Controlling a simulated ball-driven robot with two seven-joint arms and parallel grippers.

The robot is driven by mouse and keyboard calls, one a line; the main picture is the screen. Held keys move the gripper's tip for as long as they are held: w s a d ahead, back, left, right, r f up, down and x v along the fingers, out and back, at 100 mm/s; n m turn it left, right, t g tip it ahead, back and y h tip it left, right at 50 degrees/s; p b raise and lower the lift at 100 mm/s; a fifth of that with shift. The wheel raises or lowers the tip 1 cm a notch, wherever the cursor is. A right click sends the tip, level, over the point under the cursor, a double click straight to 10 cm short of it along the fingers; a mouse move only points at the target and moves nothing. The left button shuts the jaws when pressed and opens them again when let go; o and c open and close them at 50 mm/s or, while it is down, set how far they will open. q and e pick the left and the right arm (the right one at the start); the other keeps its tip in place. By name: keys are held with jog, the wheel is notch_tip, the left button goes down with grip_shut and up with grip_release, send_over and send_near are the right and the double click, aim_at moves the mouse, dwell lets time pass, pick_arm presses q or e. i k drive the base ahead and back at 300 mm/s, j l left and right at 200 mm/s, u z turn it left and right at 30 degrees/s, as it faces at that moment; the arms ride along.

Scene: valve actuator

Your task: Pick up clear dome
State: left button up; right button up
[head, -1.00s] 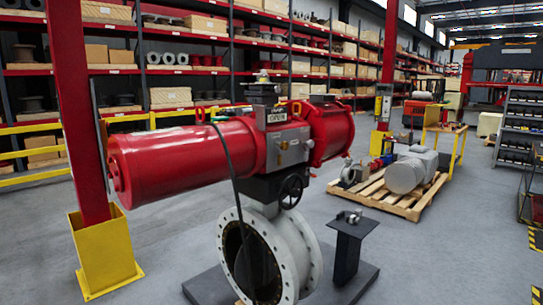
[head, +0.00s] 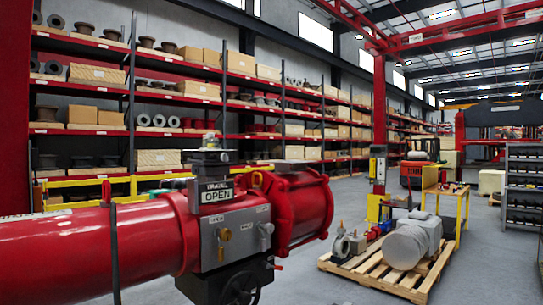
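The red valve actuator (head: 100,250) fills the lower left of the head view, with a grey control box (head: 237,232) at its middle. A block with an OPEN sign (head: 215,193) stands on top of the box. A small fitting (head: 209,142) tops this block. I cannot make out for certain whether it is the clear dome. Neither of my grippers is in view.
A black handwheel (head: 240,290) shows below the control box. A wooden pallet (head: 345,265) carrying a grey motor (head: 408,245) stands at right. A yellow stand (head: 450,205) is behind it. Tall stocked shelves (head: 85,130) line the back. Grey floor is open at lower right.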

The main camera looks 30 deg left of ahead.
aim_at(209, 141)
jog(key=i+l, duration=0.1)
jog(key=i, duration=0.5)
jog(key=i+u, duration=0.15)
jog(key=i, duration=0.5)
